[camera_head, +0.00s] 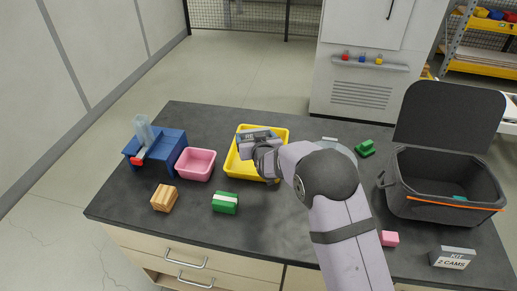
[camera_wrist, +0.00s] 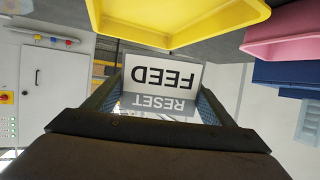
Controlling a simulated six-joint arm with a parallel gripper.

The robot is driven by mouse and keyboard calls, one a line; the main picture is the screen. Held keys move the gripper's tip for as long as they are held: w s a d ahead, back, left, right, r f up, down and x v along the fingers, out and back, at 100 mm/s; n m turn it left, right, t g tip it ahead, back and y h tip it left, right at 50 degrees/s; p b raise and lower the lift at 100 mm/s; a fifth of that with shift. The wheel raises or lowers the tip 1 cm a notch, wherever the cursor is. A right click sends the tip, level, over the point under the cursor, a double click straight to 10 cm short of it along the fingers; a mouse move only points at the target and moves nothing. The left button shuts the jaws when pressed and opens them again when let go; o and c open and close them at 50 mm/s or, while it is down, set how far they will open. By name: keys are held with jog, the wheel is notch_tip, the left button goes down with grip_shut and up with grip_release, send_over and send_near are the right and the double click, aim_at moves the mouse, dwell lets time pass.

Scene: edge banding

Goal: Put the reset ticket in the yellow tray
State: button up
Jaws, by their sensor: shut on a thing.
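The yellow tray (camera_head: 235,163) stands on the dark worktop near its middle. It also shows at the top of the upside-down wrist view (camera_wrist: 180,20). My gripper (camera_head: 262,143) is over the tray in the head view, and its arm hides the tray's right part. It is shut on the reset ticket (camera_head: 251,133), a white and grey card. In the wrist view the card (camera_wrist: 165,75) reads FEED and RESET between the fingers (camera_wrist: 160,98). The card is held clear of the tray walls in the wrist view; its exact height is hard to tell.
A pink bin (camera_head: 195,165) and a blue machine (camera_head: 157,148) stand left of the tray. A wooden block (camera_head: 164,198) and a green block (camera_head: 225,203) lie in front. An open dark case (camera_head: 440,190), a green part (camera_head: 366,148) and a KIT box (camera_head: 453,257) are at right.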

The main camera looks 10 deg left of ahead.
jog(key=shift+f+p, duration=1.45)
jog(key=shift+f, duration=3.5)
jog(key=shift+f, duration=0.2)
jog(key=o, duration=1)
jog(key=shift+r, duration=0.1)
jog(key=shift+r, duration=0.2)
jog(key=shift+b+v, duration=1.15)
jog(key=shift+v, duration=4.85)
jog(key=shift+d+f, duration=0.15)
jog(key=shift+d, duration=0.05)
